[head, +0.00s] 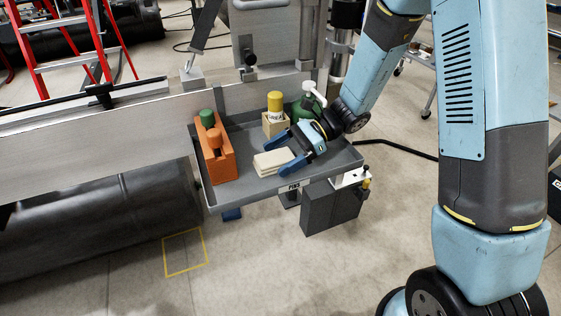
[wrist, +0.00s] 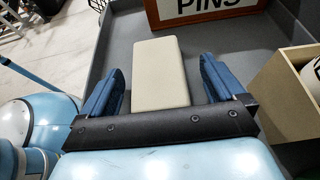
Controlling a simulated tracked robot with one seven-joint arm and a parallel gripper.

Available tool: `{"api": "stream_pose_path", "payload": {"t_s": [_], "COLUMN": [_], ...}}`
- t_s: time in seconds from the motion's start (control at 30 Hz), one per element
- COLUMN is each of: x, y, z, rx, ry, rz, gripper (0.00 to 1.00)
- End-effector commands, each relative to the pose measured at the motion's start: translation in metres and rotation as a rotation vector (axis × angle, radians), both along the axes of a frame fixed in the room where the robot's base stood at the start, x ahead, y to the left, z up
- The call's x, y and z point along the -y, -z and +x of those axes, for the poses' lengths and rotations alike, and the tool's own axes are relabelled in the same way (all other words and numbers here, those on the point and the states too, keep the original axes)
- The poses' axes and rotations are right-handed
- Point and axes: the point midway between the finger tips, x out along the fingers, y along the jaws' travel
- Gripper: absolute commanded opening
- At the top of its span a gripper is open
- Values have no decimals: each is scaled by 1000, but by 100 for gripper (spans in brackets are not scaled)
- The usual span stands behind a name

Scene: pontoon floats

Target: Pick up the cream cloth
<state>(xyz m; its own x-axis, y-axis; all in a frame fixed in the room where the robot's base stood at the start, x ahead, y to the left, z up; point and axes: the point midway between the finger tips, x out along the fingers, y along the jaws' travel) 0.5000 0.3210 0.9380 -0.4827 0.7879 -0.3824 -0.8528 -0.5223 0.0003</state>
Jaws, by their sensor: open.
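The cream cloth (head: 273,162) is a flat folded stack lying in the grey tray (head: 236,197), near its front middle. In the wrist view the cream cloth (wrist: 161,73) shows as a pale block ahead of the palm, between the two blue fingers. My gripper (head: 287,153) reaches in from the right over the tray, with its fingertips close to the cloth. In the wrist view my gripper (wrist: 160,85) is open, one finger on each side of the cloth with small gaps. Whether the fingers are level with the cloth is hard to tell.
An orange block holder (head: 222,160) with a green and an orange peg stands at the tray's left. A yellow-topped container (head: 275,104) sits in a wooden box (head: 274,126) behind the cloth. A green bottle (head: 305,109) with a white top stands beside it. A PINS label (wrist: 205,10) shows beyond the cloth.

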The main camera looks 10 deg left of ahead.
Motion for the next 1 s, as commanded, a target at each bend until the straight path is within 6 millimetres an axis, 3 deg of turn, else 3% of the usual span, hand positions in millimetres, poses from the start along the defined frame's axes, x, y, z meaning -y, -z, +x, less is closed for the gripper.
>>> {"api": "stream_pose_path", "payload": {"t_s": [0.23, 0.8, 1.0], "x": [-1, 0, 0], "y": [1, 0, 0], "z": [0, 0, 0], "rx": [0, 0, 0], "ry": [0, 1, 1], "rz": [0, 0, 0], "gripper": [95, 40, 40]}}
